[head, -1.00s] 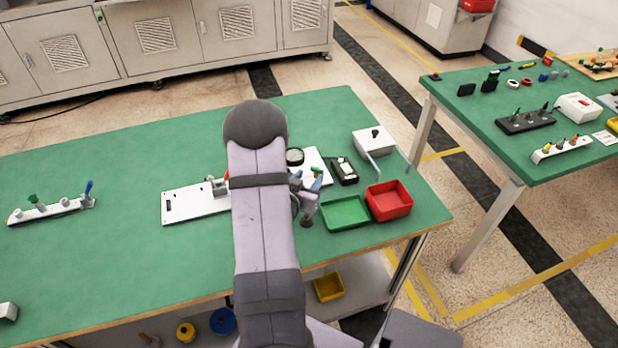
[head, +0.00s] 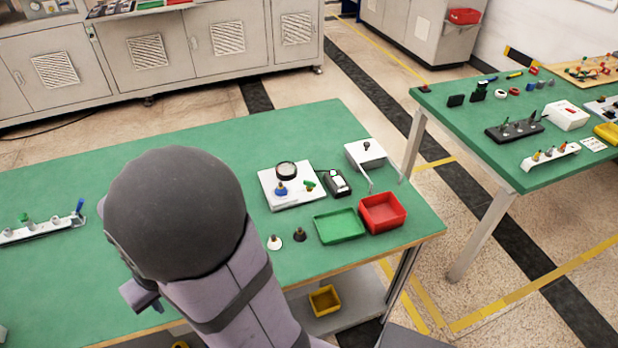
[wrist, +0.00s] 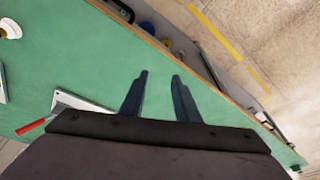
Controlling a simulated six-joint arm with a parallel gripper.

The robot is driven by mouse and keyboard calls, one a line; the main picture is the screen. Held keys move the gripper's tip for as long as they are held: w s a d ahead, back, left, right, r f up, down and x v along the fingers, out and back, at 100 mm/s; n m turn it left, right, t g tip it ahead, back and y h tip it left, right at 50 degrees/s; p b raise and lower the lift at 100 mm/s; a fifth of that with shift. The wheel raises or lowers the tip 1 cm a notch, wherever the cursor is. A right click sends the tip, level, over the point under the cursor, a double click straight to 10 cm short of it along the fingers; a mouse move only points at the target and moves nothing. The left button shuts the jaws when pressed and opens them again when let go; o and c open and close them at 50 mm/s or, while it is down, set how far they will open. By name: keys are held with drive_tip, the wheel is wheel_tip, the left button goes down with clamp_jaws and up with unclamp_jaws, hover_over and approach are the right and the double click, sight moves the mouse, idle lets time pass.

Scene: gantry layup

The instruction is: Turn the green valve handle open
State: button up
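A white panel (head: 290,203) on the bench carries a dark round gauge (head: 286,170), a blue handle (head: 281,188) and a green handle (head: 309,185). At far left, a white strip (head: 45,231) carries another green handle (head: 24,218) and a blue lever (head: 79,206). I cannot tell which green one is the valve handle. My gripper (wrist: 159,74) is open and empty in the wrist view, its two fingers apart over bare green bench near the front edge. In the head view my arm hides most of it. No green handle is clear in the wrist view.
A green tray (head: 340,227), a red bin (head: 382,212), a black meter (head: 336,183) and two small knobs (head: 300,235) sit right of my arm. A white plate (wrist: 85,103) with a red handle (wrist: 33,127) lies left of my gripper. Bare bench lies between.

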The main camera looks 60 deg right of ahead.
drive_tip(key=s+a+r+n+g, duration=0.2)
drive_tip(key=s+a+n+g, duration=0.1)
drive_tip(key=s+a, duration=0.3)
drive_tip(key=w+d+r+y, duration=0.1)
drive_tip(key=w+d+r, duration=0.2)
drive_tip(key=w+d, duration=0.8)
drive_tip(key=d, duration=1.1)
drive_tip(key=n+t, duration=0.2)
drive_tip(key=t, duration=0.3)
approach(310, 181)
drive_tip(key=shift+p+x, duration=1.35)
drive_tip(key=shift+x, duration=2.55)
drive_tip(key=shift+g, duration=0.3)
clamp_jaws()
